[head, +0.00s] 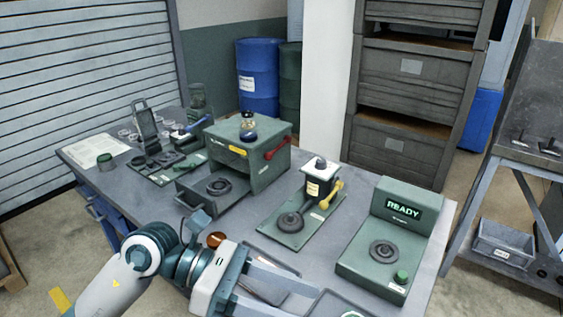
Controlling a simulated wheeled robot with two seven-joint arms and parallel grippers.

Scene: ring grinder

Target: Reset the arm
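My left arm comes in from the lower left over the front edge of the workbench (225,222). My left gripper (303,303) points right, with its two long fingers apart and nothing seen between them. It is above the near edge, close to shallow trays (272,258) that it partly hides. My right gripper is not in view.
A green station (350,262) with a lit READY display stands at the right. A fixture with a yellow lever (330,194) is mid-bench. A green box machine (265,170) with a red handle has its front drawer (187,200) out.

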